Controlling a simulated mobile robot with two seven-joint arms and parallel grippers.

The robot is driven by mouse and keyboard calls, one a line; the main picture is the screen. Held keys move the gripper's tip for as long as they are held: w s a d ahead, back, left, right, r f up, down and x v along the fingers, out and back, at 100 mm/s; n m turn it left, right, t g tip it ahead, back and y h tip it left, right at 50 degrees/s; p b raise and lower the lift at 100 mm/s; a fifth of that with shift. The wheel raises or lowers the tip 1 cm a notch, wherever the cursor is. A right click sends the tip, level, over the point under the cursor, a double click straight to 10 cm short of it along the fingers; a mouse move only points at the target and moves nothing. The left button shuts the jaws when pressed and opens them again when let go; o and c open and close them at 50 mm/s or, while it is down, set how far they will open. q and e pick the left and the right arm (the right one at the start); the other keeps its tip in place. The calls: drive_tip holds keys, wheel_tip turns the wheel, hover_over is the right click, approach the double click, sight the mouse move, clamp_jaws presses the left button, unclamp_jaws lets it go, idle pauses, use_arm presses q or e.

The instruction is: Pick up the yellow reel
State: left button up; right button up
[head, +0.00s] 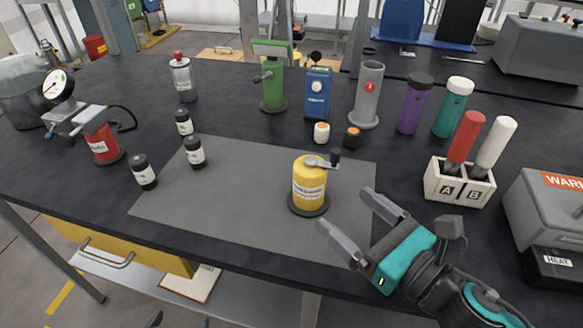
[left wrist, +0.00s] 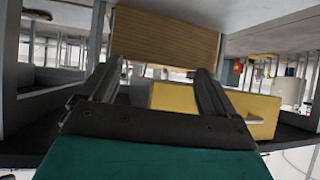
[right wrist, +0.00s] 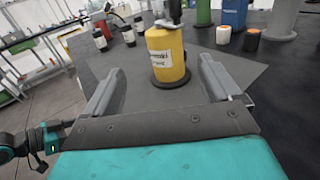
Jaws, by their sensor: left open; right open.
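The yellow reel (head: 309,184) stands upright on the grey mat (head: 240,222). It has a white label, a dark round base and a metal crank with a black knob on top. My right gripper (head: 345,208) is open and empty, just to the right and front of the reel, its fingers pointing towards it. In the right wrist view the reel (right wrist: 165,58) stands beyond the fingertips, roughly between them, with its top cut off. My left gripper (left wrist: 160,70) is open and empty in the left wrist view, facing a wooden panel and a yellow drawer.
Dark bottles (head: 144,172) and a red canister (head: 102,145) stand at the left. Behind are a green device (head: 271,88), blue box (head: 318,95) and grey cylinder (head: 368,95). A white A/B holder (head: 459,187) stands right. The mat around the reel is clear.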

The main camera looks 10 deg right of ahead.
sight(318, 185)
drive_tip(key=shift+w+a+r, duration=0.1)
drive_tip(key=shift+w+a, duration=0.15)
drive_tip(key=shift+w, duration=0.15)
drive_tip(key=p+x, duration=0.1)
drive_tip(key=x, duration=0.5)
drive_tip(key=shift+p, duration=0.35)
drive_tip(key=x, duration=0.5)
drive_tip(key=shift+w+d+p, duration=0.15)
drive_tip(key=shift+w+p, duration=0.2)
drive_tip(key=shift+w, duration=0.35)
drive_tip(key=shift+c, duration=0.3)
drive_tip(key=c, duration=1.4)
